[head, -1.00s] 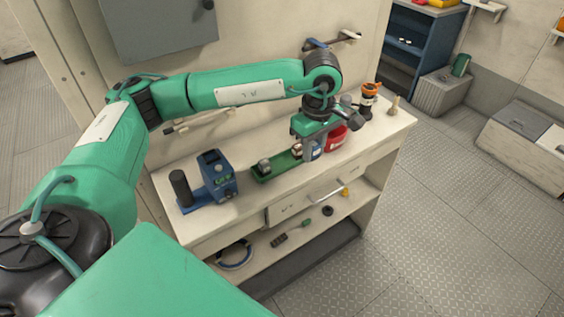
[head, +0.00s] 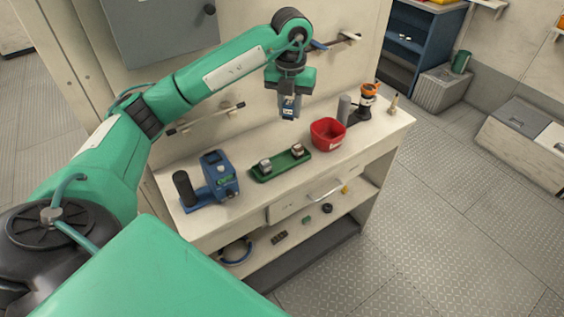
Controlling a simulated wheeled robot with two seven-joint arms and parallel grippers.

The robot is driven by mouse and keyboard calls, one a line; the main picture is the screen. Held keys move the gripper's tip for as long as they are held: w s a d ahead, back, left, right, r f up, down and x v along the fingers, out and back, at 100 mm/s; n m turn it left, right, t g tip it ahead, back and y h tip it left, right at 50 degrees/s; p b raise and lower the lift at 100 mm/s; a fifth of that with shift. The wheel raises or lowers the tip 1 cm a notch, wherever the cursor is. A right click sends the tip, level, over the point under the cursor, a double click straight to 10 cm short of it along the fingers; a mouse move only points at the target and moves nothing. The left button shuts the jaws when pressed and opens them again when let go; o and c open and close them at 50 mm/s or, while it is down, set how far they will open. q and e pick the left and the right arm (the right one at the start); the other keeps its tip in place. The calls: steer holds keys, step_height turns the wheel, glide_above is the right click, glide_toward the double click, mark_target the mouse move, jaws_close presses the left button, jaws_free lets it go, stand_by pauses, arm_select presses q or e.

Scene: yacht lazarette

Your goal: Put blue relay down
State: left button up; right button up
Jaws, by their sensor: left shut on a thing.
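The blue relay (head: 289,107) is a small blue block with a pale label. My left gripper (head: 289,96) is shut on it and holds it upright in the air above the back of the white workbench (head: 245,215). Below it and in front is a green tray (head: 271,174) with two small metallic pieces on it, one near each end. A red bin (head: 327,134) stands to the right of the green tray. My right gripper is out of view.
A blue device with a black cylinder (head: 218,175) stands at the bench's left. A grey cylinder (head: 343,109) and an orange-topped dark item (head: 368,93) stand at the right. Wall rails are behind. The lower shelf (head: 262,255) holds several small items.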

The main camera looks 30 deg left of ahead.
arm_select(q)
steer(key=a+n, duration=0.2)
steer(key=n, duration=0.2)
steer(key=n+p, duration=0.1)
steer(key=p, duration=0.2)
glide_above(282, 164)
step_height(282, 164, down, 15)
steer(key=shift+a+r, duration=0.1)
steer(key=shift+r, duration=0.1)
step_height(282, 164, down, 4)
steer(key=shift+r+p, duration=0.1)
steer(key=shift+p, duration=0.45)
steer(key=shift+f, duration=0.3)
